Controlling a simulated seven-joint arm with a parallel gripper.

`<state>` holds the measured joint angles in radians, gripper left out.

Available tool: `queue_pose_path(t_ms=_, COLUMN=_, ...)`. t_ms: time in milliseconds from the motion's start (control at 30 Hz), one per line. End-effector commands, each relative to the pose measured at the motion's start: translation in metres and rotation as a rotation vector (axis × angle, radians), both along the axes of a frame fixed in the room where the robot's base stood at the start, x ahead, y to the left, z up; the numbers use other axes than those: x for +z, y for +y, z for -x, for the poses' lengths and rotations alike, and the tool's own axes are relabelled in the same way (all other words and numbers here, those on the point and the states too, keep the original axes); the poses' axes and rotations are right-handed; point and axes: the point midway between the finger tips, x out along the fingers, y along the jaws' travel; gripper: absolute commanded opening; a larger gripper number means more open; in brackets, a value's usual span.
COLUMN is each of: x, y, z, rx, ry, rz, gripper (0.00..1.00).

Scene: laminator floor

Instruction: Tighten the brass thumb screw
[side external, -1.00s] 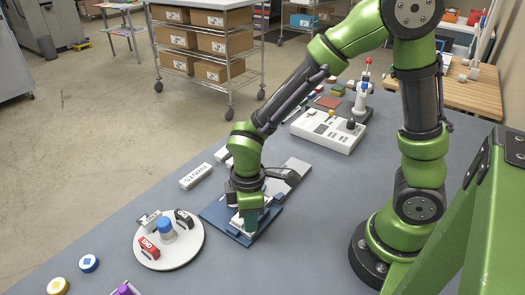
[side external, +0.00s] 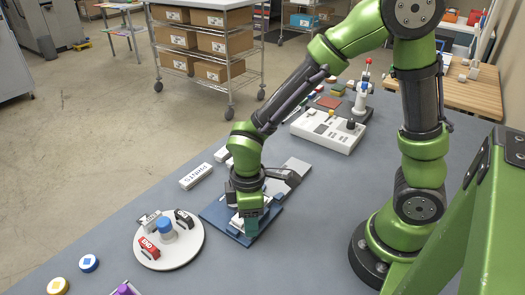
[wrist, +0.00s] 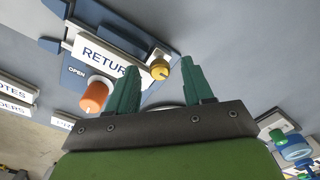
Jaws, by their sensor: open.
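The brass thumb screw (wrist: 159,69) shows in the wrist view at the right end of a white plate (wrist: 103,50) lettered "RETUR…", the rest hidden. My gripper (wrist: 158,68) is open, its teal fingers apart on either side of the screw in the picture; I cannot tell whether they touch it. An orange knob (wrist: 95,96) sits left of the fingers, near the word "OPEN" on the blue fixture. In the side view my gripper (side external: 250,217) is low over the blue base (side external: 213,215) and hides the screw.
A round white stand (side external: 185,253) with labelled blocks and a blue knob is left of the fixture. A white "STNRDS"-like block (side external: 196,176) lies behind it. A white control box (side external: 328,131) stands at the back right.

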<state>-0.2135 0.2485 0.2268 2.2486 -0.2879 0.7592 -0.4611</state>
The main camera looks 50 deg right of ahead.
Motion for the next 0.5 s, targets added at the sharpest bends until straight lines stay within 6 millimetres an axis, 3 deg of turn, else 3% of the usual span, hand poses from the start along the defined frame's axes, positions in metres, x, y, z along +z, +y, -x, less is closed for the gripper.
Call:
queue_pose_path(t_ms=167, x=0.014, y=0.000, z=-0.002, rx=0.000, ry=-0.006, rz=-0.001, gripper=0.51)
queue_pose_path(t_ms=500, x=0.092, y=0.000, z=-0.001, rx=-0.001, ry=-0.009, rz=-0.002, gripper=0.51)
